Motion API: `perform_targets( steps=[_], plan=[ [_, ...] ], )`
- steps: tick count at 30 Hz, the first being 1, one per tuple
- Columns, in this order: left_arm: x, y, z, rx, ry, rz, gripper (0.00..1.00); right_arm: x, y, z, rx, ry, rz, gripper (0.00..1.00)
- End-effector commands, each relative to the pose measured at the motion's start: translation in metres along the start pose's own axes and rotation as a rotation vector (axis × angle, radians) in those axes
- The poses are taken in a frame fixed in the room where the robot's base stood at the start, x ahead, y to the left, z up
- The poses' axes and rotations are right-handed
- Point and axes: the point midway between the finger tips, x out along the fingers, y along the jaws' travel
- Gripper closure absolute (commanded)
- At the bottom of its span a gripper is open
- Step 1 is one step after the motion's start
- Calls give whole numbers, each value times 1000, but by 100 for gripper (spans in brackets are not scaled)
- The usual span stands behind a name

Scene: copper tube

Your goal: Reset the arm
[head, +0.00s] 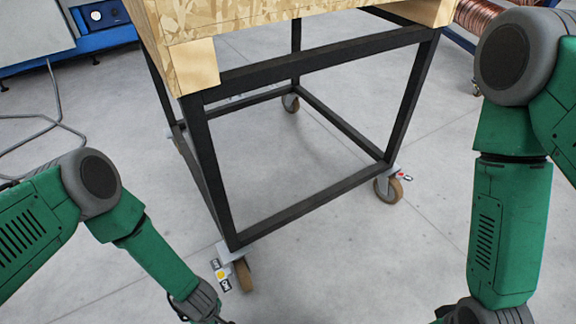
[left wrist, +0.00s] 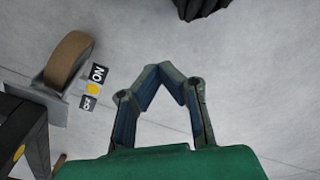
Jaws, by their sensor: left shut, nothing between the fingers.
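My left arm (head: 150,250) comes in from the left in the head view and reaches down to the bottom edge, beside the cart's near wheel. In the left wrist view my left gripper (left wrist: 165,72) has its fingertips together with nothing between them, above bare floor. My right arm (head: 508,230) hangs down along the right side of the head view. Its wrist runs off the bottom edge, so the right gripper is hidden.
A black-framed cart (head: 300,212) with a wooden box (head: 190,65) on top stands ahead on wheels. Its near caster (head: 243,275) is close to my left wrist, and the caster also shows in the left wrist view (left wrist: 68,62). A copper coil (head: 490,20) is at the back right. Concrete floor lies between my arms.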

Motion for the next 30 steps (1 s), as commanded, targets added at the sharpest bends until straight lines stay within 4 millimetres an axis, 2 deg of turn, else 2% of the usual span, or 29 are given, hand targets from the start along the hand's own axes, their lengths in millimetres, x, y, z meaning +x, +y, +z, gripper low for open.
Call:
perform_targets(
  steps=[8,18,25,30],
  plan=[
    [-52,-22,-11,409,34,19,100,0,0,1,0,-1,0,60],
    [-154,-77,-42,1053,52,34,100,0,0,1,0,-1,0,60],
    [-217,-117,-53,1342,22,38,100,0,0,1,0,-1,0,60],
    [-252,-116,-53,1346,18,41,100,-37,0,-2,0,-1,0,60]
  ],
)
